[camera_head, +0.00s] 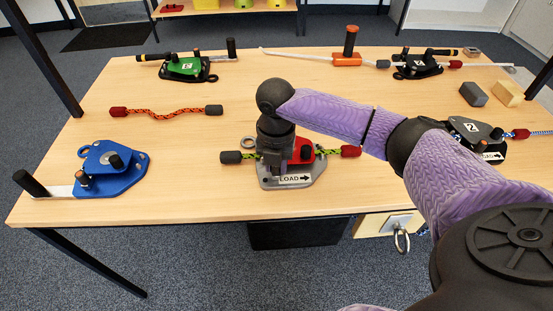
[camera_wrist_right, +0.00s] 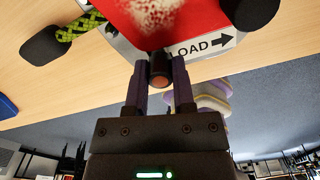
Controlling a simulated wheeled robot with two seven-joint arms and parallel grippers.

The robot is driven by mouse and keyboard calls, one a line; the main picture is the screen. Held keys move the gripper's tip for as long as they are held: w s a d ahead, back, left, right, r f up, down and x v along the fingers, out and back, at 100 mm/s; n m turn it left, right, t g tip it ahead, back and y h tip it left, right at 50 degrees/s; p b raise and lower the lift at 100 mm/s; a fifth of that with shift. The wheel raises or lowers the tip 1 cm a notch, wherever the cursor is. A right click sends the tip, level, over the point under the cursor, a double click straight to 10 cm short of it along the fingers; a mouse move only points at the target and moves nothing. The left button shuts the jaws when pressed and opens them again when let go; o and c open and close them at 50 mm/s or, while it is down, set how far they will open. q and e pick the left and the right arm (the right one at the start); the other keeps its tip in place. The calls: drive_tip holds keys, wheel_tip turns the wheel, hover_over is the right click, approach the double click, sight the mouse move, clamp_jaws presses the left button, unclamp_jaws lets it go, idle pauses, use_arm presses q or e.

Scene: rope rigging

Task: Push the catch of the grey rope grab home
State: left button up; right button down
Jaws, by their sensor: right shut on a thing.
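The grey rope grab (camera_head: 274,183) lies near the table's front middle, a grey plate with a red part and a LOAD arrow label. A yellow-green rope (camera_head: 329,152) runs through it, with a dark end at left and a red end at right. My right gripper (camera_head: 270,168) points down over the grab's left part and hides some of it. In the right wrist view, the fingers (camera_wrist_right: 160,84) close on the small dark, orange-ended catch (camera_wrist_right: 159,70) at the plate's edge. How far in the catch sits cannot be told. My left gripper is out of view.
A blue device (camera_head: 112,172) lies at left, a green one (camera_head: 187,67) behind it. An orange-red rope (camera_head: 167,112) lies between. A dark device (camera_head: 474,133) sits at right, partly behind my arm. Grey and tan blocks (camera_head: 473,94) lie at back right. The front edge is close.

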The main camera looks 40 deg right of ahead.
drive_tip(key=c, duration=0.6)
unclamp_jaws()
drive_tip(key=shift+w+d, duration=0.15)
drive_tip(key=shift+w, duration=0.05)
drive_tip(key=shift+o, duration=0.7)
wheel_tip(320, 180, up, 10)
drive_tip(key=p, duration=0.4)
drive_tip(key=shift+f+p, duration=0.25)
drive_tip(key=shift+p, duration=0.15)
drive_tip(key=shift+r, duration=0.25)
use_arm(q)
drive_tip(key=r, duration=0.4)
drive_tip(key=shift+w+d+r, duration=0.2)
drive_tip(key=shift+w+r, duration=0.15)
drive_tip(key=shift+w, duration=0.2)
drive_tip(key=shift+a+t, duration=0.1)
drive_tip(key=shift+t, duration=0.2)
use_arm(e)
drive_tip(key=shift+f, duration=0.1)
